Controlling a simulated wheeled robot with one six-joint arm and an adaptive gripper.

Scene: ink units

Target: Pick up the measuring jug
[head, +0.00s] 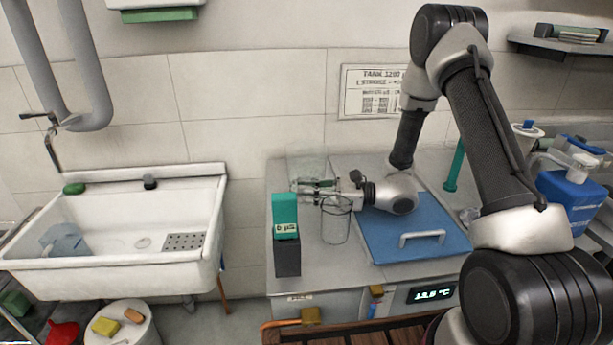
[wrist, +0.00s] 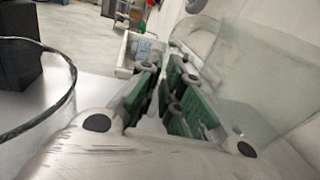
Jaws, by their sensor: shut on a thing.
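The measuring jug (head: 306,158) looks like the pale, clear vessel at the back left of the metal worktop in the head view. Its see-through wall also fills the right of the wrist view (wrist: 248,85). My gripper (head: 306,188) reaches left across the worktop to the jug's near side. Its green-padded fingers (wrist: 170,92) are shut on the jug beside that clear wall. The exact part between the pads is hard to make out. Whether the jug's base touches the worktop cannot be told.
A clear beaker (head: 335,231) with a dark rim stands just below my gripper. A dark box with a teal top (head: 287,255) stands at the front left. A blue lid with a handle (head: 400,222) lies to the right. A white sink (head: 110,262) is left of the worktop.

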